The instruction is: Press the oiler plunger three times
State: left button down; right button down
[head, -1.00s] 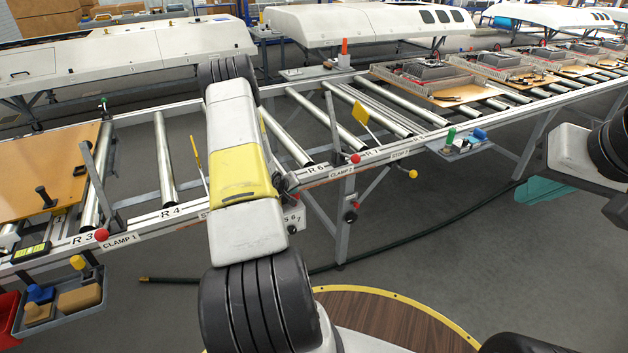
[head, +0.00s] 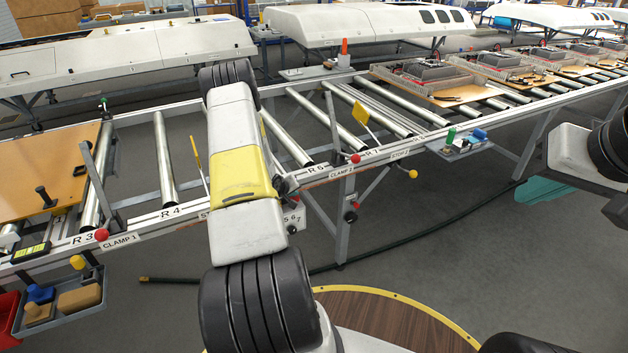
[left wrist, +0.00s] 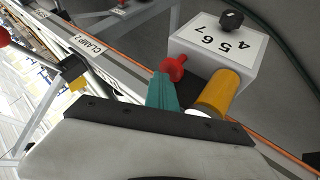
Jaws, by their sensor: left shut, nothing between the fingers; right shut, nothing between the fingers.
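In the left wrist view the teal fingers of my left gripper (left wrist: 163,92) are shut with nothing between them. A red knob (left wrist: 174,68), which looks like the oiler plunger, is right at the fingertips; I cannot tell whether they touch. An amber cylinder (left wrist: 218,92), perhaps the oiler's reservoir, stands beside it. My right gripper is not in view; only part of my right arm shows at the right edge.
A white box with a black dial and numbers (left wrist: 222,48) is close beside the knob. A tray of small parts (head: 62,303) hangs at the left. A dark hose (head: 430,225) lies on the floor.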

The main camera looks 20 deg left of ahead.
pick_arm(q)
jog(key=shift+f, duration=0.25)
jog(key=shift+r, duration=1.45)
jog(key=shift+r, duration=2.55)
dwell(0.3)
